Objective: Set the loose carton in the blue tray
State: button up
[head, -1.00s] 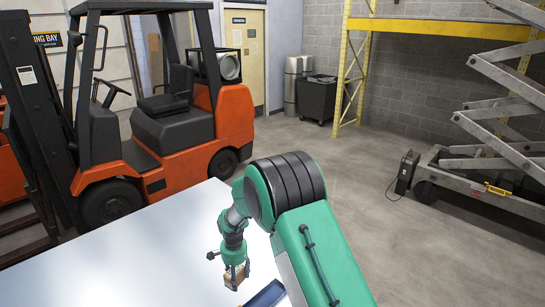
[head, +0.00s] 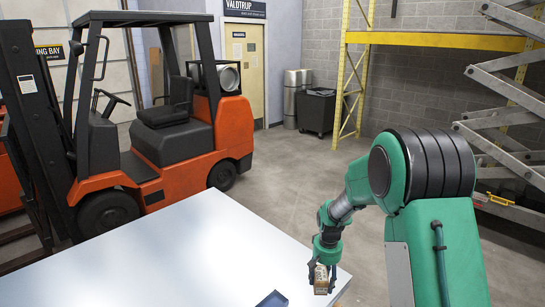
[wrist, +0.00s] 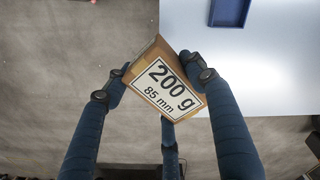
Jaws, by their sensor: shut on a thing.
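A small brown carton (head: 321,284) is held in the fingers of my gripper (head: 322,271) near the table's right edge in the head view. In the wrist view the carton (wrist: 160,66) sits tilted between the dark blue fingers, with a white label reading 200 g, 85 mm. The blue tray (head: 272,300) is on the table, left of the carton in the head view and cut off by the frame bottom. In the wrist view the tray (wrist: 232,10) is at the top, beyond and right of the carton, clearly apart from it, and looks empty.
The white table (head: 170,255) is bare around the tray. In the wrist view its edge passes close by the carton, with concrete floor (wrist: 60,60) to the left. An orange forklift (head: 185,150) stands behind the table. A bin (head: 316,112) and yellow rack (head: 430,40) are farther back.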

jog(key=shift+s+d+r, duration=0.1)
jog(key=shift+s+d, duration=0.05)
jog(key=shift+d, duration=0.4)
jog(key=shift+s+d+r, duration=0.1)
jog(key=shift+s+d, duration=0.05)
jog(key=shift+d, duration=0.35)
jog(key=shift+f, duration=0.1)
jog(key=s+f, duration=0.6)
jog(key=f, duration=0.2)
jog(key=shift+s, duration=0.3)
jog(key=shift+f, duration=0.1)
